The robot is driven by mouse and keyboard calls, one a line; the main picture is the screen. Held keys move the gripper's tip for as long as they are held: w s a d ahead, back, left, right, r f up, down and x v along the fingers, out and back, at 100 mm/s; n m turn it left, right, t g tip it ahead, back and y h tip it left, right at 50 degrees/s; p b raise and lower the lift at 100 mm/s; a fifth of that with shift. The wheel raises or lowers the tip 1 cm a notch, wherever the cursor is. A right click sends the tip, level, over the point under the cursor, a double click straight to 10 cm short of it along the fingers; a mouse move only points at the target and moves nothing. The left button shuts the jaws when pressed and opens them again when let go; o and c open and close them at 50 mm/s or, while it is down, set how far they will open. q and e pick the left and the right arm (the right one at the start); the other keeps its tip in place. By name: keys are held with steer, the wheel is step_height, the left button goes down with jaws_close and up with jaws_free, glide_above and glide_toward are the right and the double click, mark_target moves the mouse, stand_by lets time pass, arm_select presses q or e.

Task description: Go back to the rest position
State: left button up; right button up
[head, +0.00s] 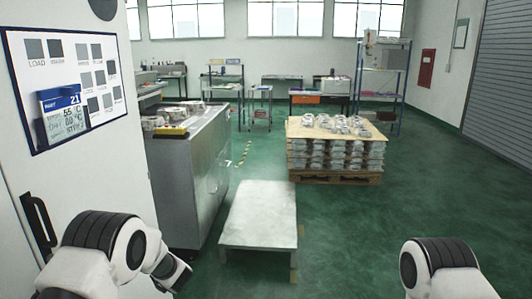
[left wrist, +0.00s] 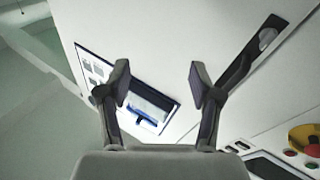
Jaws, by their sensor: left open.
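My left gripper (left wrist: 158,82) is open in the left wrist view, its two dark fingers spread wide with nothing between them. Behind the fingers is a white cabinet face, apart from them as far as I can tell. In the head view my left arm is folded at the lower left, close to the white cabinet (head: 75,170). My right arm shows only as a white and black joint at the lower right; its gripper is out of view.
A low grey platform (head: 260,212) stands ahead. A metal cabinet (head: 190,165) with castings on top is left of it. A pallet of stacked castings (head: 335,150) stands beyond. Green floor is open at the right. A red button (left wrist: 305,140) shows in the wrist view.

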arm_select(q)
steer(key=s+d+f+m+h+b, duration=0.15)
steer(key=s+f+m+h, duration=0.5)
steer(key=f, duration=0.75)
steer(key=s+d+f+m+h+b, duration=0.1)
steer(key=s+d+f+m+h, duration=0.15)
steer(key=s+f, duration=0.9)
steer(key=s+d+f+m+g+h, duration=0.1)
steer(key=s+d+f+g+h, duration=0.1)
steer(key=s, duration=0.7)
steer(key=s+d+f+m+g+h, duration=0.2)
steer(key=s+d+f+g+h, duration=0.1)
steer(key=s, duration=0.7)
steer(key=s+d+f+m+g+h, duration=0.1)
steer(key=s+d+f+g+h, duration=0.2)
steer(key=s, duration=0.6)
steer(key=d+g, duration=0.2)
steer(key=shift+s+f+m+g, duration=0.2)
steer(key=shift+s+m+g, duration=0.1)
steer(key=shift+s, duration=0.05)
